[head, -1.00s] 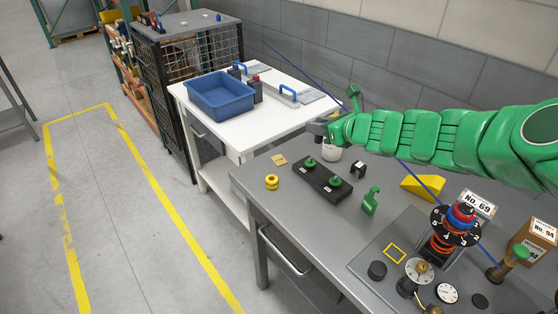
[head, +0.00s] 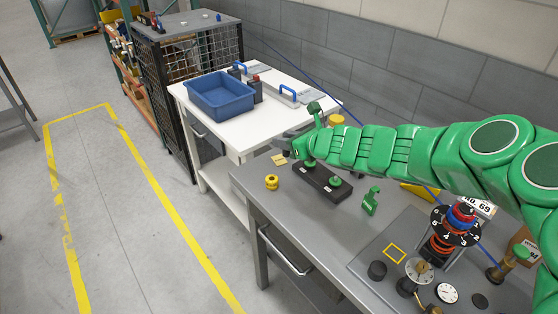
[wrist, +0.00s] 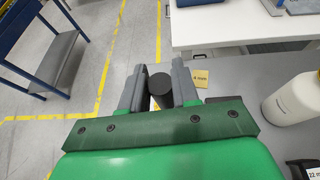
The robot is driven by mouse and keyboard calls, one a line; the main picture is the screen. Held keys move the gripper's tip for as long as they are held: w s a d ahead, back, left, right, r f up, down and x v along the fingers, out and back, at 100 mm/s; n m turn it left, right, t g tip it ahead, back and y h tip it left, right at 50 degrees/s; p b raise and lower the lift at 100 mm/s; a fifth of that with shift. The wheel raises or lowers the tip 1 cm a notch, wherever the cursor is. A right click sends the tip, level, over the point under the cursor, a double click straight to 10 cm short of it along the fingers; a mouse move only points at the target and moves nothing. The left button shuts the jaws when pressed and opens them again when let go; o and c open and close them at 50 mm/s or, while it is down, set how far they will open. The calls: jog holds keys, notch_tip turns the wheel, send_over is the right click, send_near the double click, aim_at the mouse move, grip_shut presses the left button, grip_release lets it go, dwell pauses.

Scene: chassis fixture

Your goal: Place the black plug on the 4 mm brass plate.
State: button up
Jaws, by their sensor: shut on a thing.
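The black plug (wrist: 160,85) is a dark cylinder held between the two grey fingers of my gripper (wrist: 159,68) in the wrist view. The 4 mm brass plate (wrist: 201,78) is a small yellowish square marked "4 mm". It lies flat on the grey bench, ahead and to the right of the plug in the wrist view. In the head view the plate (head: 279,160) is near the bench's far left corner. My gripper (head: 290,142) is close beside it there, apart from it in the picture. The plug's underside is hidden.
A yellow spool (head: 272,182) and a black block (head: 322,184) with green knobs stand near the plate. A white bottle (wrist: 296,98) stands to the right in the wrist view. A white table (head: 240,128) with a blue bin (head: 222,94) adjoins the bench.

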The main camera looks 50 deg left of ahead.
jog(key=shift+a+f, duration=0.15)
jog(key=shift+f, duration=0.2)
jog(key=w+a+f, duration=0.2)
jog(key=a+f, duration=0.1)
jog(key=w+a+f, duration=0.2)
jog(key=a+f, duration=0.1)
jog(key=a, duration=0.1)
jog(key=w+a+f, duration=0.2)
jog(key=a, duration=0.2)
jog(key=shift+w+f, duration=0.35)
jog(key=shift+f, duration=0.05)
jog(key=shift+w+a+f, duration=0.2)
jog(key=shift+a+f, duration=0.1)
jog(key=shift+f, duration=0.15)
jog(key=shift+a+f, duration=0.1)
jog(key=shift+f, duration=1.4)
jog(key=shift+f, duration=0.15)
jog(key=o, duration=1)
